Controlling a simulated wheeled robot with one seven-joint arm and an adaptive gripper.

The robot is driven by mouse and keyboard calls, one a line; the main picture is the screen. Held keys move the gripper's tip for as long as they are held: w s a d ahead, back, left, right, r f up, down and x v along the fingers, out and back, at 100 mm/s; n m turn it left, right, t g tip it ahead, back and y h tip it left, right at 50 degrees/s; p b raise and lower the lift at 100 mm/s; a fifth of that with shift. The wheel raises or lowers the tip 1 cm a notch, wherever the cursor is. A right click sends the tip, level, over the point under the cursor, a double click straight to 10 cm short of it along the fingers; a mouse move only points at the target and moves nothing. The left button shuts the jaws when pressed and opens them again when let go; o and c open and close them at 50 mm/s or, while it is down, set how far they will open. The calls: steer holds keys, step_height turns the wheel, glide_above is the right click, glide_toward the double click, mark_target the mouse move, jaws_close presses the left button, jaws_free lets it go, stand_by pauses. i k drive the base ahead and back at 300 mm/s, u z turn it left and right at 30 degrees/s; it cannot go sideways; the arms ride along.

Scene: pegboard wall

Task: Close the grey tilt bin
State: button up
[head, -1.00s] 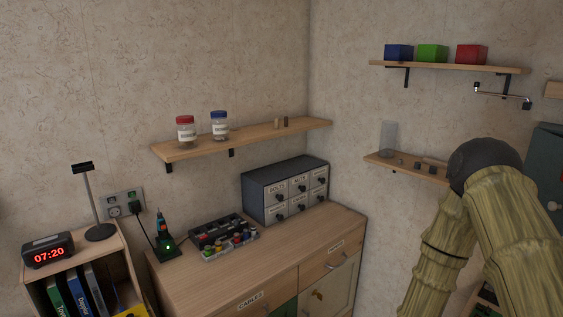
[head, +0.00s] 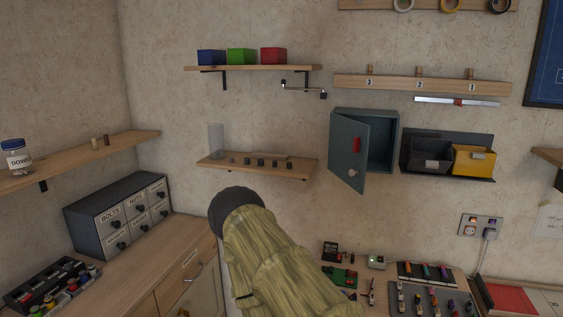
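The grey tilt bin (head: 430,164) is dark grey and sits on the wall in a dark holder (head: 416,137), left of a yellow bin (head: 473,159). A dark space shows above its front face, and it looks tilted forward and open, though it is small and dark. A pale label or handle is on its front. My arm is in the lower middle of the head view, below and left of the bin and well apart from it. My gripper does not show.
A teal wall cabinet (head: 384,138) with its door (head: 348,152) swung open stands just left of the bins. A shelf with small pegs (head: 299,168) is further left. Below is a worktop with tools (head: 430,299). The wall right of the bins has a power socket (head: 481,226).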

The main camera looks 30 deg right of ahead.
mark_target(428, 155)
steer(key=z, duration=1.95)
